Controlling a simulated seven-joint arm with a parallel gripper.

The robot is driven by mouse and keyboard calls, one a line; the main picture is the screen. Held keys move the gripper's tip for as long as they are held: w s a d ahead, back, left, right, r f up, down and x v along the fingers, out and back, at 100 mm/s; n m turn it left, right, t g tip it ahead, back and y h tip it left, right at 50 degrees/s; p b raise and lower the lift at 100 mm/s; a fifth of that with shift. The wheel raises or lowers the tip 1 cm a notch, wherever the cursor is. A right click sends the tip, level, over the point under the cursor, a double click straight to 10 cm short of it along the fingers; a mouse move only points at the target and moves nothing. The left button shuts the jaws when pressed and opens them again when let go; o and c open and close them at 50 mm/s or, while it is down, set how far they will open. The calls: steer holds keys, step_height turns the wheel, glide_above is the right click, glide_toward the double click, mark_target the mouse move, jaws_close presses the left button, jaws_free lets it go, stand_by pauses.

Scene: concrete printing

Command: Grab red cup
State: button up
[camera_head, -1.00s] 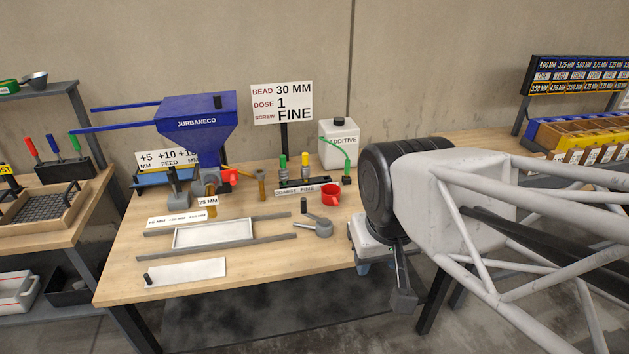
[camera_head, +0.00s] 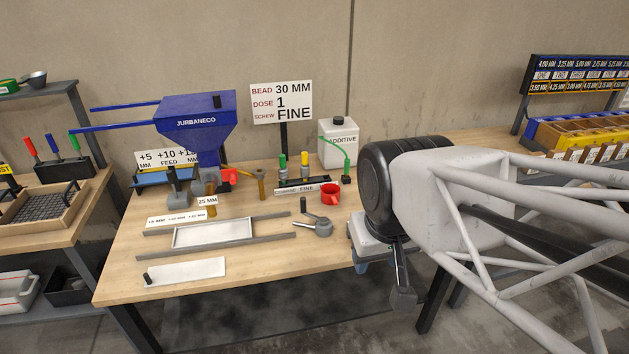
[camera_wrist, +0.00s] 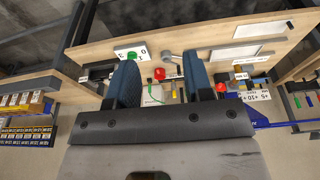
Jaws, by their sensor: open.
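The red cup (camera_head: 330,194) stands upright on the wooden table (camera_head: 125,245), right of centre in the head view, in front of the white additive jug (camera_head: 338,143). It also shows small in the wrist view (camera_wrist: 160,74), in the gap between the fingers but well beyond them. My gripper (camera_wrist: 162,80) is open and empty, with two blue-padded fingers spread apart. In the head view my arm is at the right, over the table's right end, apart from the cup. It hides part of the table there.
A grey metal tool (camera_head: 318,228) lies just in front of the cup. Green and yellow-capped cylinders (camera_head: 305,166) stand behind left. A blue hopper (camera_head: 197,125) stands farther left, with a red part (camera_head: 229,177). A scale (camera_head: 372,245) sits near the right edge beside my arm.

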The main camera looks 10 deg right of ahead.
steer(key=w+d+f+n+t, duration=0.25)
steer(key=w+n, duration=0.35)
steer(key=w, duration=0.5)
steer(key=w+d+f+n+t+h, duration=0.15)
steer(key=w+f+n, duration=0.35)
steer(key=w, duration=0.7)
steer(key=w+d+f+n+t+y, duration=0.1)
steer(key=w+d+f+n+t, duration=0.1)
steer(key=w+n, duration=0.7)
steer(key=w+d+f+n+t, duration=0.25)
steer(key=w+f+n, duration=0.45)
steer(key=w+f, duration=0.5)
steer(key=n+t, duration=0.2)
steer(key=n, duration=0.6)
glide_toward(335, 200)
steer(key=shift+w, duration=0.8)
steer(key=shift+w+d+f+n+t, duration=0.15)
steer(key=shift+f+n+t, duration=0.1)
steer(key=shift+f+n, duration=0.3)
steer(key=shift+x, duration=1.25)
steer(key=shift+w+f, duration=0.1)
steer(key=shift+w, duration=0.05)
